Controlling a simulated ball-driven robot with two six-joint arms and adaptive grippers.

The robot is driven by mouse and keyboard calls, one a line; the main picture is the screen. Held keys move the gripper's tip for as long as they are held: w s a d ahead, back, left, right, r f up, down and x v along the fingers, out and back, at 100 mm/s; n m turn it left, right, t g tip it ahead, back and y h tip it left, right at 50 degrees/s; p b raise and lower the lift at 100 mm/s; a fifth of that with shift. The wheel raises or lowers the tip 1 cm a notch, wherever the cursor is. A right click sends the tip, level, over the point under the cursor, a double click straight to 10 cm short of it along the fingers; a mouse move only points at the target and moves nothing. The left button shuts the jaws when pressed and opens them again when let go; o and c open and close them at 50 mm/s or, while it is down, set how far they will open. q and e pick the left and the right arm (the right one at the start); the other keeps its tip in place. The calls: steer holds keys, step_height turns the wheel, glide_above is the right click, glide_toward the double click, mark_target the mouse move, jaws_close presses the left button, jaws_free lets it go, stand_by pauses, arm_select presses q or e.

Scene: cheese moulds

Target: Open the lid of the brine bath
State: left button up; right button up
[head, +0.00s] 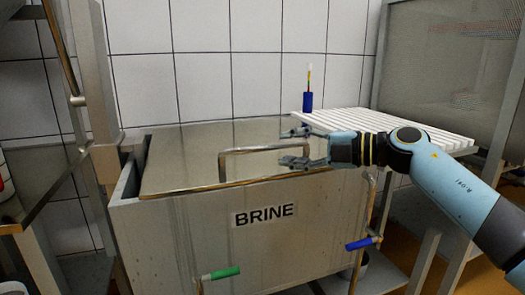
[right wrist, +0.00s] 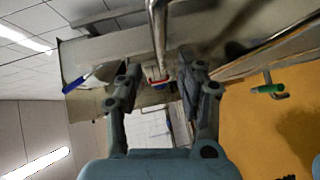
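The brine bath (head: 225,235) is a grey metal tank marked BRINE on its front. Its metal lid (head: 190,160) lies flat over the top, shut. A bar handle (head: 265,150) rises near the lid's front edge; a metal bar, apparently this handle, also shows in the right wrist view (right wrist: 157,40). My right gripper (head: 292,146) reaches in from the right at the handle's right end, with its fingers spread. In the right wrist view, the bar appears between the open fingers (right wrist: 160,72), with gaps on both sides. I cannot tell whether they touch it. My left gripper is not in view.
A white slatted rack (head: 400,127) stands right of the bath, with a blue holder (head: 308,102) at its back left. A green-handled valve (head: 220,273) and a blue-handled valve (head: 363,243) stick out in front. A tiled wall (head: 215,55) stands behind.

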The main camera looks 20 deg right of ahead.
mark_target(267, 149)
steer(key=b+x, duration=0.1)
steer(key=x, duration=0.5)
steer(key=shift+a+f, duration=0.1)
steer(key=shift+w+a, duration=0.25)
steer(key=shift+a, duration=0.1)
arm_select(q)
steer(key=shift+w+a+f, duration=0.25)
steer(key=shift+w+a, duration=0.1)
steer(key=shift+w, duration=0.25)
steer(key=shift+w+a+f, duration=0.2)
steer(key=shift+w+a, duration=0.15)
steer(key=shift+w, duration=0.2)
arm_select(e)
steer(key=shift+c, duration=0.2)
steer(key=c, duration=0.7)
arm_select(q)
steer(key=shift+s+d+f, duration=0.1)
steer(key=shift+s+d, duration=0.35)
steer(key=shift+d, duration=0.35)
arm_select(e)
jaws_close()
